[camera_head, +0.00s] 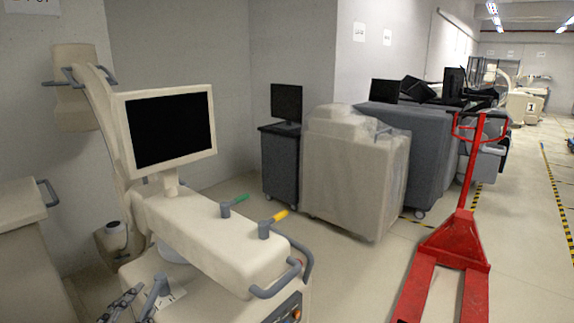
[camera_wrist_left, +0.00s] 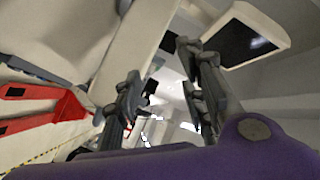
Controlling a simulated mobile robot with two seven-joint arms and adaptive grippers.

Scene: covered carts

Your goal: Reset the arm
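My left gripper (camera_head: 138,298) shows at the bottom left of the head view, low in front of a cream medical machine. In the left wrist view my left gripper (camera_wrist_left: 158,62) has its two dark fingers spread apart, with nothing between them. The monitor also shows at the top right of the left wrist view (camera_wrist_left: 240,38). My right gripper is in neither view.
A red pallet jack (camera_head: 448,250) stands on the right. A plastic-covered cart (camera_head: 350,170) and a dark cabinet with a screen (camera_head: 281,165) stand by the wall. A cream cabinet (camera_head: 30,265) is at the left edge. Floor is clear between machine and jack, and at far right.

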